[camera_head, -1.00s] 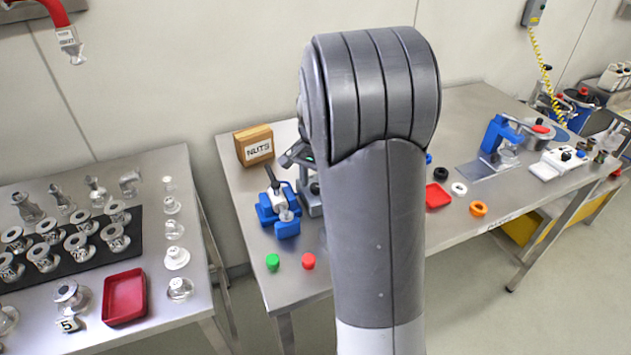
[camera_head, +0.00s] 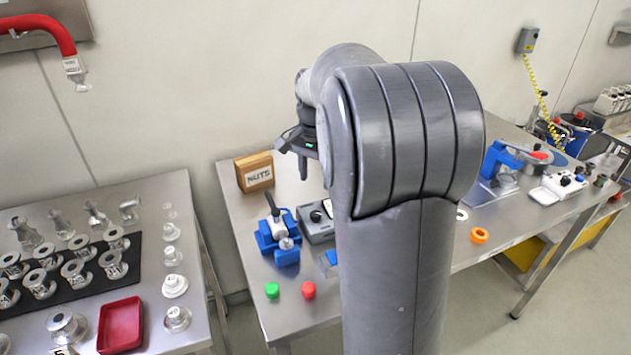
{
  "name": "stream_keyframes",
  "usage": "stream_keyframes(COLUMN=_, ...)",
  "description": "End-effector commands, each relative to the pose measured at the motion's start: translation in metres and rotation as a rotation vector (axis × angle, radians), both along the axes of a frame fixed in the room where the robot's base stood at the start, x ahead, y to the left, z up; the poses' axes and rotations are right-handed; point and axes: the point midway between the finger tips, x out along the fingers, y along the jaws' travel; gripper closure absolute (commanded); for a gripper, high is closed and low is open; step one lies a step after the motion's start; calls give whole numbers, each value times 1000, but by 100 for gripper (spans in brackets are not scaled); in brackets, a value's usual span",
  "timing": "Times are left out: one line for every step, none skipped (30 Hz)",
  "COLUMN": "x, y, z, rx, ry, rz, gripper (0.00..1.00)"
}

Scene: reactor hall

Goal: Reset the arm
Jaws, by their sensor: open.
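My gripper (camera_head: 294,160) shows left of my large grey arm, above the back part of the middle steel table (camera_head: 245,210). It is open, and no object shows in it. It points down and hangs clear of the table top. Below it stand a blue clamp device (camera_head: 279,238) and a grey box with a black knob (camera_head: 317,222). My arm hides the middle of this table and part of the gripper's surroundings.
A wooden NUTS box (camera_head: 254,172) stands at the table's back left. Green (camera_head: 272,290) and red (camera_head: 308,290) caps lie near the front. A left table holds metal flanges on a black mat (camera_head: 75,278) and a red tray (camera_head: 121,325). A blue press (camera_head: 497,160) stands right.

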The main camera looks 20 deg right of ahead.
Motion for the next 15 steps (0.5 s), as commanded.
stream_keyframes(x=0, y=0, z=0, rx=0, ry=0, rz=0, gripper=52)
stream_keyframes(x=0, y=0, z=0, rx=0, ry=0, rz=0, gripper=52)
stream_keyframes(x=0, y=0, z=0, rx=0, ry=0, rz=0, gripper=52)
stream_keyframes(x=0, y=0, z=0, rx=0, ry=0, rz=0, gripper=52)
stream_keyframes(x=0, y=0, z=0, rx=0, ry=0, rz=0, gripper=52)
stream_keyframes(x=0, y=0, z=0, rx=0, ry=0, rz=0, gripper=52)
stream_keyframes(x=0, y=0, z=0, rx=0, ry=0, rz=0, gripper=52)
stream_keyframes(x=0, y=0, z=0, rx=0, ry=0, rz=0, gripper=52)
stream_keyframes(x=0, y=0, z=0, rx=0, ry=0, rz=0, gripper=52)
stream_keyframes(x=0, y=0, z=0, rx=0, ry=0, rz=0, gripper=52)
stream_keyframes(x=0, y=0, z=0, rx=0, ry=0, rz=1, gripper=52)
stream_keyframes(x=-1, y=1, z=1, rx=1, ry=-3, rz=4, gripper=52)
stream_keyframes(x=-3, y=1, z=2, rx=1, ry=-7, rz=8, gripper=52)
stream_keyframes(x=-5, y=3, z=4, rx=2, ry=-11, rz=15, gripper=52)
stream_keyframes(x=-9, y=5, z=6, rx=3, ry=-19, rz=30, gripper=52)
